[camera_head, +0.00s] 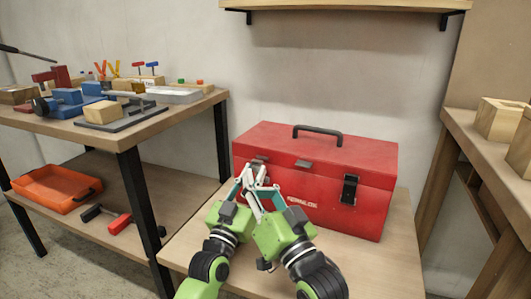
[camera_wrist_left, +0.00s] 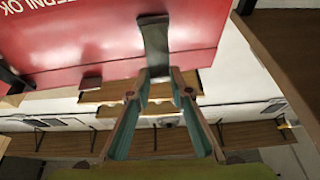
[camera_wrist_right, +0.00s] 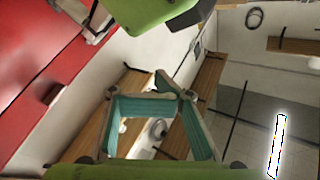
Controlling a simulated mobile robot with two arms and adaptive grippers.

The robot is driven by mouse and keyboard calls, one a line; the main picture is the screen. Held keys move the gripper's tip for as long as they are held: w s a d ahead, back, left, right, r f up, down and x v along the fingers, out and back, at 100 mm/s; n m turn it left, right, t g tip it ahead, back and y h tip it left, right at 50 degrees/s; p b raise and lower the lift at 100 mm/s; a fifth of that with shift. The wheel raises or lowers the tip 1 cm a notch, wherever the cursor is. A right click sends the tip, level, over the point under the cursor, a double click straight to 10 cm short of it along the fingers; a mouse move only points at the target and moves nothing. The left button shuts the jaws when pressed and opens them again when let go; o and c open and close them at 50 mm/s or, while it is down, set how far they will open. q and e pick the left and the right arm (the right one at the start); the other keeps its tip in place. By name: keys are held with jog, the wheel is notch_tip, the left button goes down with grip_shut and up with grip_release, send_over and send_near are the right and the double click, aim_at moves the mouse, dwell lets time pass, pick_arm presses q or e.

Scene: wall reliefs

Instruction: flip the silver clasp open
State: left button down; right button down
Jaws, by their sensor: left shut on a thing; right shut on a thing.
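The red toolbox (camera_head: 310,185) stands shut on a wooden table. The silver clasp (camera_head: 259,160) is at the left of its front, partly hidden by my grippers. In the left wrist view, a grey metal clasp (camera_wrist_left: 154,40) reaches down to the meeting tips of my left gripper (camera_wrist_left: 159,72), which appears shut on it. In the head view my left gripper (camera_head: 248,172) is just below the clasp. My right gripper (camera_head: 262,182) is close beside it, the fingers overlapping. In the right wrist view its fingertips (camera_wrist_right: 168,92) are together; what they hold cannot be made out.
The toolbox has a black latch (camera_head: 349,189) at the right and a black handle (camera_head: 317,131) on its lid. A workbench (camera_head: 150,122) with tools stands left, an orange tray (camera_head: 55,187) below. Another table (camera_head: 470,140) is at right. A shelf (camera_head: 345,7) hangs above.

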jog(key=w+a+f+g+h, duration=0.1)
jog(key=w+a+g+h, duration=0.1)
jog(key=w+a+g, duration=0.3)
jog(key=w+a+f+g+h, duration=0.1)
jog(key=w+a+g+h, duration=0.15)
jog(key=a, duration=0.45)
jog(key=s+d+r+m+g+h, duration=0.1)
jog(key=d+r+m+h, duration=0.2)
jog(key=d+r+h, duration=0.3)
jog(key=s+d+r+m+g+h, duration=0.1)
jog(key=d+r+m+g+h, duration=0.2)
jog(key=d, duration=0.5)
pick_arm(q)
jog(key=shift+s+d, duration=0.3)
jog(key=shift+d, duration=0.4)
pick_arm(e)
jog(key=shift+n+t+h, duration=0.4)
jog(key=shift+t+h, duration=0.05)
jog(key=shift+t, duration=0.2)
jog(key=x, duration=0.9)
jog(key=shift+w+a, duration=0.25)
jog(key=shift+w, duration=0.05)
pick_arm(q)
jog(key=shift+f, duration=0.1)
pick_arm(e)
jog(key=shift+s, duration=0.1)
